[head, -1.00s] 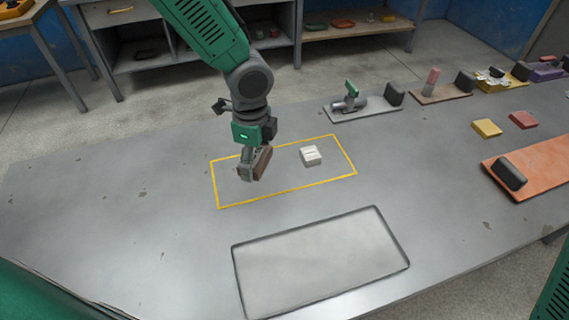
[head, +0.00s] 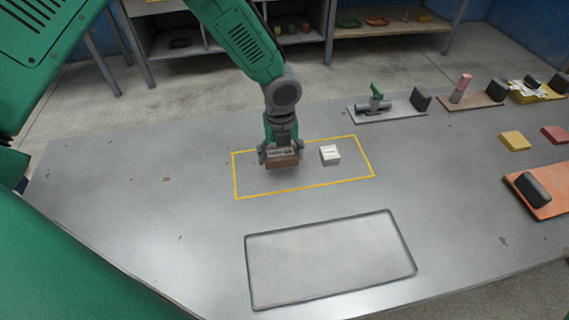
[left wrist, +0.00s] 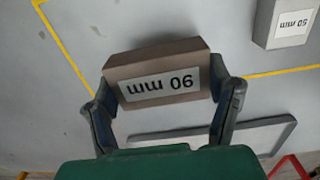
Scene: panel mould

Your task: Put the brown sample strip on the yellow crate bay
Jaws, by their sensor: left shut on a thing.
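The brown sample strip, a block (head: 282,161) with a white label, is held between the fingers of my left gripper (head: 281,155). In the left wrist view the same block (left wrist: 160,65) has a finger at each end, and its label reads 90 mm upside down. The yellow crate bay shows as a yellow outlined rectangle (head: 305,189) on the grey table. The block is over the left half of this outline. I cannot tell whether its underside touches the table. My right gripper is not in view.
A pale block (head: 330,154) labelled 50 mm stands inside the outline, right of the held block. A dark-rimmed pale panel (head: 330,260) lies nearer me. Boards with tools and an orange board (head: 545,205) are at the right. The table's left part is clear.

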